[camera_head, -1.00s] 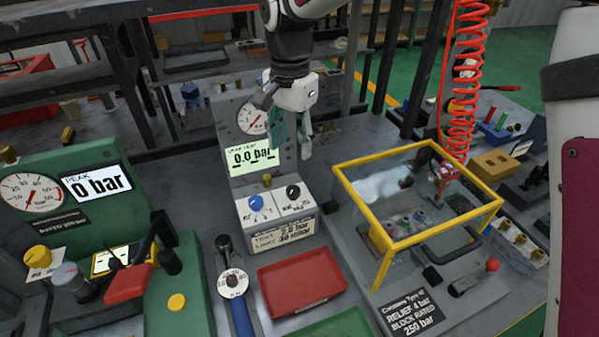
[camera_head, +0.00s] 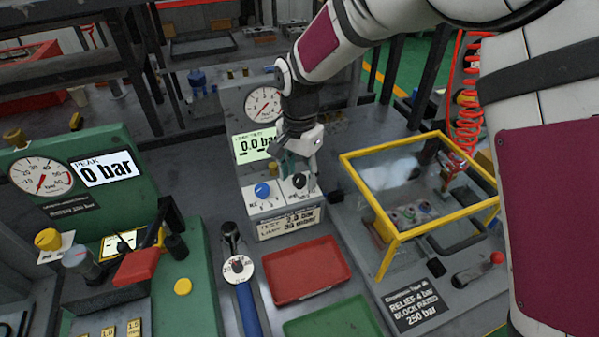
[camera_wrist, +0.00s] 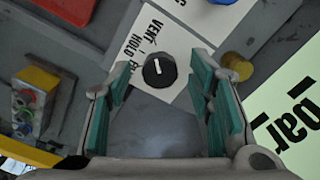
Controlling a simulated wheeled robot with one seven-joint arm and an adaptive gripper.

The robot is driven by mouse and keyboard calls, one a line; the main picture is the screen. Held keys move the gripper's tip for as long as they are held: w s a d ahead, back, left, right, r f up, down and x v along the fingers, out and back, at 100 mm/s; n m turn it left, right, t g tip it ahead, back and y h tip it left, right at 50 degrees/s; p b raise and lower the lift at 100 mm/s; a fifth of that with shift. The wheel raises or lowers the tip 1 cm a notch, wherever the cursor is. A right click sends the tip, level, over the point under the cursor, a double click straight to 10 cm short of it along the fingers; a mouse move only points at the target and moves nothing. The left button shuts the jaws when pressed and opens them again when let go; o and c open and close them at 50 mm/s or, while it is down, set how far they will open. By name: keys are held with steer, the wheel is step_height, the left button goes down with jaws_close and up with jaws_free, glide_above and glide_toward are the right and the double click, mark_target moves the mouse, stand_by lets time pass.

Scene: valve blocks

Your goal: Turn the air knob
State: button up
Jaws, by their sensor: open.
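The black knob (camera_head: 299,181) with a white pointer line sits on a white label plate at the lower front of the grey test unit (camera_head: 237,107). In the wrist view the black knob (camera_wrist: 159,70) shows between and beyond my fingertips, beside the words VENT and HOLD. I take it to be the air knob. My gripper (camera_head: 297,170) is open, pointing down just above it, with teal finger pads (camera_wrist: 163,85) on either side in the picture. Contact is not visible. A blue knob (camera_head: 262,190) sits left of the black one. The unit's display (camera_head: 257,146) reads 0.0 bar.
A yellow-framed clear guard (camera_head: 385,232) stands to the right. A red tray (camera_head: 305,270) and a green tray (camera_head: 334,319) lie in front. A blue-handled tool (camera_head: 245,305) lies left of them. A green gauge unit (camera_head: 120,190) stands at the left.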

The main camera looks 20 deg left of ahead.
jaws_close()
steer(key=n, duration=0.4)
steer(key=shift+n+b, duration=0.3)
steer(key=n, duration=0.4)
steer(key=shift+n+b, duration=0.3)
steer(key=n, duration=0.4)
steer(key=shift+n+b, duration=0.3)
steer(key=shift+b, duration=0.05)
steer(key=shift+n, duration=2.1)
